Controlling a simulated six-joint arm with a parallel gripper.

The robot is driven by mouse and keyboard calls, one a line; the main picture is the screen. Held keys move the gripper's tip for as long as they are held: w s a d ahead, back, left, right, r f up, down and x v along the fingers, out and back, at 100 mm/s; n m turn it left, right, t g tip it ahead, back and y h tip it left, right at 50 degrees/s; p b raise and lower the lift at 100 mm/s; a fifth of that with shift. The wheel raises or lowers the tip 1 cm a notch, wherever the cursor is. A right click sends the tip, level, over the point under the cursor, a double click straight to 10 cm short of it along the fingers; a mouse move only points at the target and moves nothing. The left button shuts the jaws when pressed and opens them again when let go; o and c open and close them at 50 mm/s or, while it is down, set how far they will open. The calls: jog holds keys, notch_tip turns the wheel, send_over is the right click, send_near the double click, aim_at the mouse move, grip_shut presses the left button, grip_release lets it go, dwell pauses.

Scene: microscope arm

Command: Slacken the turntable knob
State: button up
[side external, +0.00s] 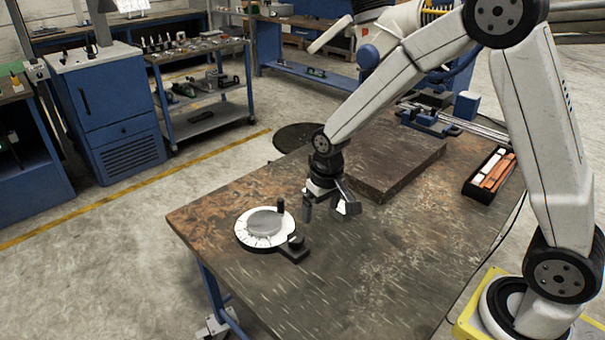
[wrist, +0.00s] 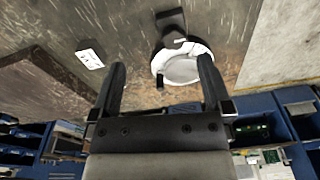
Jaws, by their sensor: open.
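The turntable (side external: 250,241), a white graduated disc with a grey top, sits near the table's left corner; it also shows in the wrist view (wrist: 182,68). A dark upright peg (side external: 281,207) stands at its rim. A black block with a round knob (side external: 296,242) is attached at its front right; the block shows beyond the disc in the wrist view (wrist: 172,20). Which of the two is the turntable knob I cannot tell for certain. My gripper (side external: 330,206) is open and empty, above the table to the right of the turntable. Its fingers (wrist: 162,66) show apart in the wrist view.
A thick brown slab (side external: 385,160) lies behind my gripper. A small white card (wrist: 90,59) lies on the table in the wrist view. The front of the table (side external: 360,275) is clear.

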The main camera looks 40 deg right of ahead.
jog(key=m+g, duration=0.1)
send_over(295, 237)
notch_tip(295, 237, down, 5)
jog(key=shift+f, duration=3.9)
jog(key=c, duration=1.3)
